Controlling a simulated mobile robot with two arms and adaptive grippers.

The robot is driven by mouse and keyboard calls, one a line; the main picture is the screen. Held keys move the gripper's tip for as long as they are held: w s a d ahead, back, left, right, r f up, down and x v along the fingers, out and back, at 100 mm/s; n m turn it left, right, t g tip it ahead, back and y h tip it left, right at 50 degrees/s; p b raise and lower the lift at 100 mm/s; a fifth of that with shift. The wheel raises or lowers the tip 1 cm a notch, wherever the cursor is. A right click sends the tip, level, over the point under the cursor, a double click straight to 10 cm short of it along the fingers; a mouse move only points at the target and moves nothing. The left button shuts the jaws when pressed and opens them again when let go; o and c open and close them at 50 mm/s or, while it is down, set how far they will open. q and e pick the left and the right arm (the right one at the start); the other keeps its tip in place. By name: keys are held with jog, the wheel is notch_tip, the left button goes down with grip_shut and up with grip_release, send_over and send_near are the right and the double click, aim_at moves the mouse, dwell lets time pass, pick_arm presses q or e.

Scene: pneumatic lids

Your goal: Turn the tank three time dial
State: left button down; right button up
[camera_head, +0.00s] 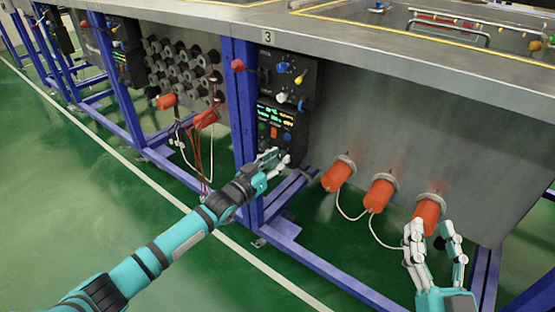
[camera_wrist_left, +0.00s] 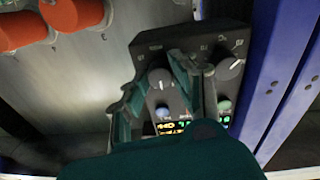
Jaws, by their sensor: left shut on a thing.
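The tank three control box (camera_head: 284,125) hangs on the blue post under the sign "3" (camera_head: 265,37). It has lit displays and small buttons. My left gripper (camera_head: 272,158) is at the lower edge of this box. In the left wrist view, its fingers (camera_wrist_left: 158,88) stand on either side of a dark round dial (camera_wrist_left: 160,79) with a white pointer mark, and they are shut on it. A second dial (camera_wrist_left: 230,68) with a white mark sits beside it, outside the fingers. My right gripper (camera_head: 433,238) is open and empty, in front of the rightmost orange cylinder (camera_head: 428,212).
Two more orange cylinders (camera_head: 338,175) (camera_head: 380,193) with white cables stick out of the grey tank wall (camera_head: 390,125). An upper panel (camera_head: 290,78) with coloured knobs sits above the box. Blue frame bars (camera_head: 335,268) run low; green floor (camera_head: 60,190) is clear at left.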

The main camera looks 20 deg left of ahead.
pick_arm(q)
jog(key=shift+f, duration=0.2)
jog(key=c, duration=1)
grip_release()
jog(key=shift+r, duration=0.1)
jog(key=shift+c, duration=0.2)
jog(key=v, duration=1.2)
